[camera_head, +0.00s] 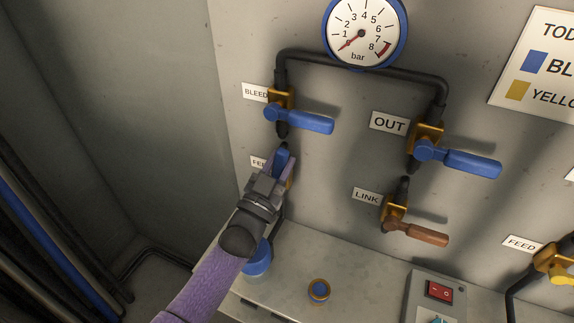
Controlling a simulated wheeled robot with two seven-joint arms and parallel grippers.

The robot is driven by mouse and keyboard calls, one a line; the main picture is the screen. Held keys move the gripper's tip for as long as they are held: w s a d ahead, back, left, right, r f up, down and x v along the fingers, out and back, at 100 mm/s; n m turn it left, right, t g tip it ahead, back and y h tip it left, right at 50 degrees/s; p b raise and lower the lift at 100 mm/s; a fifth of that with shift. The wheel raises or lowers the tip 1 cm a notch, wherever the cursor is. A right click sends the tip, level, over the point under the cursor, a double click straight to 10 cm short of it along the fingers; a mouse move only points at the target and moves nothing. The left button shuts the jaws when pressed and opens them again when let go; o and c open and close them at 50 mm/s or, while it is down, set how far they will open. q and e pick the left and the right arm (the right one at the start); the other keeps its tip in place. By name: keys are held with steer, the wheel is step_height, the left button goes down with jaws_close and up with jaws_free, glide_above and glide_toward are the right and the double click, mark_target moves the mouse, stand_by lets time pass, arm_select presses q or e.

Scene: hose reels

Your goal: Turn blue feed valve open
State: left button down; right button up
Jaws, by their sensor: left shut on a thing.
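My left gripper (280,172) reaches up from the bottom left to the panel and is shut on the blue feed valve's handle (282,157). The blue tip of the handle shows between the fingers and points up. The brass valve body is mostly hidden behind the gripper. Its white label (257,162) is partly covered and shows only the first letters. My right gripper is not in view.
Above sits the blue bleed valve (300,117); to the right are the blue OUT valve (455,157) and the brown-handled LINK valve (415,230). A pressure gauge (365,30) reads near the low end. A yellow feed valve (555,262) stands at the right edge.

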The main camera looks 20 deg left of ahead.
arm_select(q)
steer(key=shift+a+r+n+y, duration=0.1)
steer(key=shift+a+n+y, duration=0.25)
steer(key=shift+n, duration=0.4)
steer(key=shift+a+n+y, duration=0.2)
steer(key=shift+n+y, duration=0.25)
steer(key=shift+n, duration=0.3)
steer(key=shift+a, duration=0.1)
steer(key=shift+c, duration=2)
jaws_free()
